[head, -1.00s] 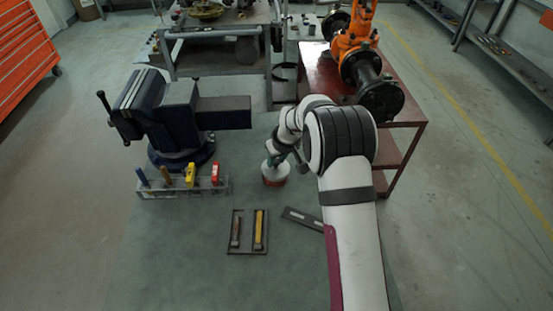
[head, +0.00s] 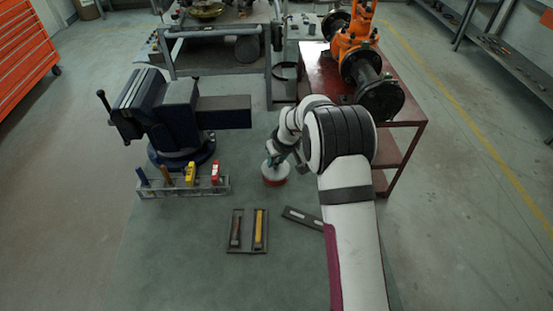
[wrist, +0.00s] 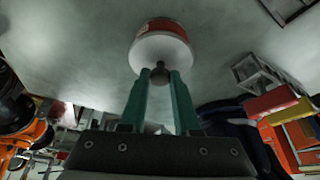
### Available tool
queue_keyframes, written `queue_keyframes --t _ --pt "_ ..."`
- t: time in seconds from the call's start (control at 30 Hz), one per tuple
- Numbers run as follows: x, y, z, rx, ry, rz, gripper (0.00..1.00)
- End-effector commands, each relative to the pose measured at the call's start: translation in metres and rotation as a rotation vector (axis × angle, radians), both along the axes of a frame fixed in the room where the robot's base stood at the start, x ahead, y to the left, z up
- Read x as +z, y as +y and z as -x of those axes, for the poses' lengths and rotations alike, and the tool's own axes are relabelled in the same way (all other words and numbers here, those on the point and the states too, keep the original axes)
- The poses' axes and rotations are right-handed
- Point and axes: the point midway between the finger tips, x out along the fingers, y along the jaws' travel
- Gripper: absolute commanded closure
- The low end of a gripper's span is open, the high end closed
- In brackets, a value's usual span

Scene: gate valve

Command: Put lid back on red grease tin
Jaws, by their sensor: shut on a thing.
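The red grease tin (head: 276,183) stands on the green-grey bench top, right of the vise. Its red side also shows at the top of the wrist view (wrist: 165,27). The pale round lid (wrist: 160,52) is at the tin's mouth and covers its top from view. It also shows in the head view (head: 269,172). My gripper (wrist: 160,77) is shut on the lid's dark knob, with one green finger on each side. In the head view my gripper (head: 275,158) is directly above the lid. I cannot tell whether the lid is fully seated on the rim.
A blue vise (head: 180,115) stands at the left, with a tool rack (head: 207,188) in front. A dark tray (head: 247,247) with two tools and a flat dark bar (head: 301,217) lie nearer. A red table (head: 400,145) with an orange valve (head: 357,65) stands right. The bench front is clear.

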Motion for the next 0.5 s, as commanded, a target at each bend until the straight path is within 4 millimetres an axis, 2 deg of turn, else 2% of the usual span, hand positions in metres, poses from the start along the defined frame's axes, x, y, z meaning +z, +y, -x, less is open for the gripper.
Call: queue_keyframes --t 0.17,0.2,0.37,0.5 --pt "0.0001 0.0000 -0.0001 0.000 0.000 0.000 1.00" --pt "0.0001 0.0000 -0.0001 0.000 0.000 0.000 0.66" --pt "0.0000 0.0000 0.0000 0.000 0.000 0.000 0.37" --pt "0.0000 0.0000 0.0000 0.000 0.000 0.000 0.35"
